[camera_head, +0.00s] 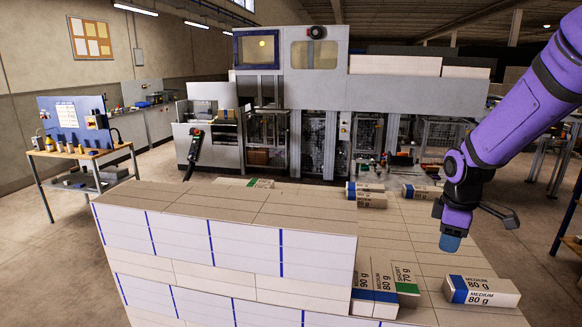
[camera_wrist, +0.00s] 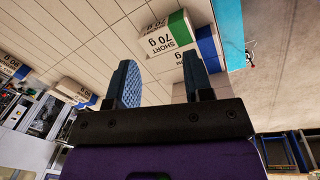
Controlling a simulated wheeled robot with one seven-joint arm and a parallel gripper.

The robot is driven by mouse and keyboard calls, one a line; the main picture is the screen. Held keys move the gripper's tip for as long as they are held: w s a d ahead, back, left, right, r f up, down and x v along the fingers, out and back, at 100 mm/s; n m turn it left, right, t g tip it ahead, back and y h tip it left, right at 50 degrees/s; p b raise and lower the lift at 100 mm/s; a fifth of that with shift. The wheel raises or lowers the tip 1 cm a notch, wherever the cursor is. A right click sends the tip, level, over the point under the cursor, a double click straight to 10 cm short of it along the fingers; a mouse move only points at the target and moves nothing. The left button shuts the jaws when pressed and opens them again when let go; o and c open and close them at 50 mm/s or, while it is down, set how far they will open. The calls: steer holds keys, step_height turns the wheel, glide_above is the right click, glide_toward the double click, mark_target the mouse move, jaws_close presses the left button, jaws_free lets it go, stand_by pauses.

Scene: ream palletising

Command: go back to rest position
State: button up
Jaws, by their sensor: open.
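My gripper (camera_head: 450,243) hangs at the right in the head view, fingers down, above the stacked load. Its two blue finger pads (camera_wrist: 161,85) stand apart in the wrist view with nothing between them. A ream marked MEDIUM 80 g (camera_head: 482,291) lies on the load below and to the right of it. A group of reams marked 90 g, 80 g and SHORT 70 g (camera_head: 404,279) sits to the lower left of it, against the taller block. A green-ended SHORT 70 g ream (camera_wrist: 166,38) shows beyond the fingers in the wrist view.
A taller block of white reams with blue stripes (camera_head: 220,240) fills the left front. More labelled reams (camera_head: 366,196) lie at the load's far side. Behind are a large grey machine (camera_head: 300,110) and a workbench (camera_head: 80,153). Open floor shows at the left.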

steer(key=s+a+r+m+t, duration=0.2)
steer(key=s+r+m, duration=0.4)
steer(key=s, duration=0.6)
steer(key=s+a+r+m+t, duration=0.2)
steer(key=s+r+m, duration=0.3)
steer(key=s+r, duration=0.6)
steer(key=shift+s+a+r+m+y, duration=0.15)
steer(key=shift+s+a+m+y, duration=0.2)
steer(key=shift+s+a, duration=0.45)
